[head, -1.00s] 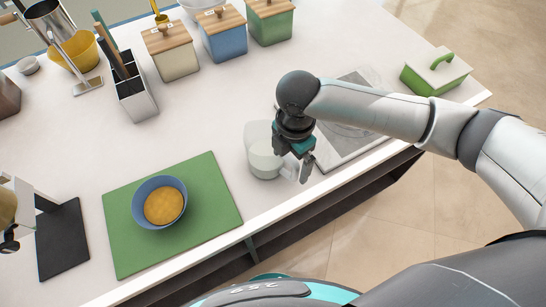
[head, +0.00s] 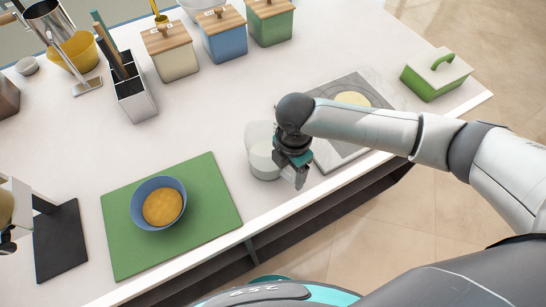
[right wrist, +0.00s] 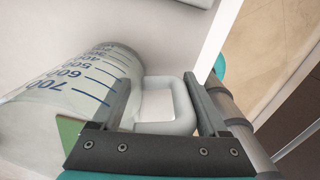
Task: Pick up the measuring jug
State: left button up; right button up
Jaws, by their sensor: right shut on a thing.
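The measuring jug (head: 262,160) is clear, with a pale lower part, and stands on the white counter near its front edge. In the right wrist view the jug (right wrist: 85,82) shows blue marks and numbers, and its pale looped handle (right wrist: 180,118) lies between the fingers. My right gripper (head: 300,180) is at the handle side of the jug in the head view. In the right wrist view the gripper (right wrist: 165,105) is shut on the handle. My left gripper is not in view.
A green board (head: 215,212) with a blue bowl (head: 142,195) lies to the left. A marble board (head: 335,152) with a pale round thing (head: 352,99) is to the right, under my arm. Canisters (head: 222,35) and a utensil holder (head: 135,98) stand behind. The counter between is clear.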

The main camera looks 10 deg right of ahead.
jog(key=shift+d, duration=0.1)
grip_shut()
dwell(0.5)
